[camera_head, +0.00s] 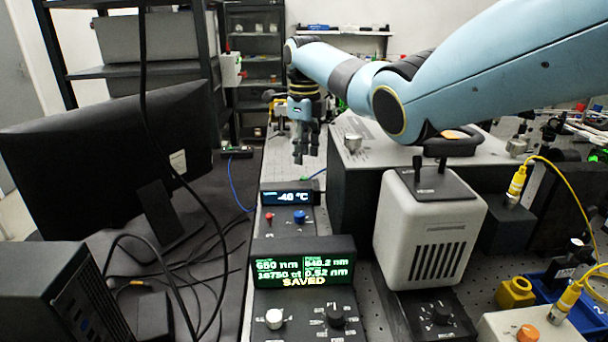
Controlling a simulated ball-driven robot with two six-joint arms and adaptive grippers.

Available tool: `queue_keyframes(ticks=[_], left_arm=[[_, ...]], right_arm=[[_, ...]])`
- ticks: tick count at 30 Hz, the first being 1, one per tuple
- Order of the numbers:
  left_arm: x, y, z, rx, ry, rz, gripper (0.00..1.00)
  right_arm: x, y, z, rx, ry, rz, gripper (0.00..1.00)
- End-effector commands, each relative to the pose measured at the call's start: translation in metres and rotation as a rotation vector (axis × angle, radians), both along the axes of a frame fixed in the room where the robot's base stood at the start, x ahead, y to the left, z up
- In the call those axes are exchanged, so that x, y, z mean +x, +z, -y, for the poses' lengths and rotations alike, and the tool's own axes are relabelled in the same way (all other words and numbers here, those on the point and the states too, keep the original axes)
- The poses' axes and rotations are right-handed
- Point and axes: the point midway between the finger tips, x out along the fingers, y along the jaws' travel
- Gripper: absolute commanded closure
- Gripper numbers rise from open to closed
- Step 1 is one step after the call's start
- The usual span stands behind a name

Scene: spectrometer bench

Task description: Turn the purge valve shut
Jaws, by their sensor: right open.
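My right gripper (306,155) hangs fingers down from the blue arm that comes in from the right. It is open, with nothing seen between its fingers, above the far part of the bench. No part in view can be named with certainty as the purge valve. A silver round fitting (352,143) stands on top of the large grey box (385,152), to the right of the gripper and apart from it. My left gripper is not in view.
A display box (303,262) reads "SAVED", with knobs in front. A smaller display (287,195) reads "-40 °C". A white vented housing (428,225) stands at right centre. A black monitor (110,160) and loose cables fill the left. Yellow cables (573,190) hang at right.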

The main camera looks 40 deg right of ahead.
Motion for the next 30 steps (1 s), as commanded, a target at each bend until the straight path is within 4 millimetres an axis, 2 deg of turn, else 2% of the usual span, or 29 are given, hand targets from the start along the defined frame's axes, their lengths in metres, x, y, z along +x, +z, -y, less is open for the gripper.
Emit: queue_keyframes(ticks=[3, 9, 13, 21, 30], left_arm=[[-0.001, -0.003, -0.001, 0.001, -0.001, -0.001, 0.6], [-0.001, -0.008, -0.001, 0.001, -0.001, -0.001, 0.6], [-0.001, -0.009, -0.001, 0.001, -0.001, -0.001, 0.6], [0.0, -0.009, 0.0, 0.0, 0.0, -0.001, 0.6], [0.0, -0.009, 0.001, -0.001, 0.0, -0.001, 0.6]], right_arm=[[-0.001, -0.026, -0.001, 0.002, 0.001, -0.003, 0.58], [0.0, -0.055, -0.001, 0.001, 0.0, -0.003, 0.58], [0.0, -0.062, 0.0, 0.0, 0.0, -0.001, 0.58], [0.0, -0.063, 0.0, 0.0, 0.001, -0.001, 0.58], [0.0, -0.062, 0.0, 0.0, 0.001, -0.001, 0.97]])
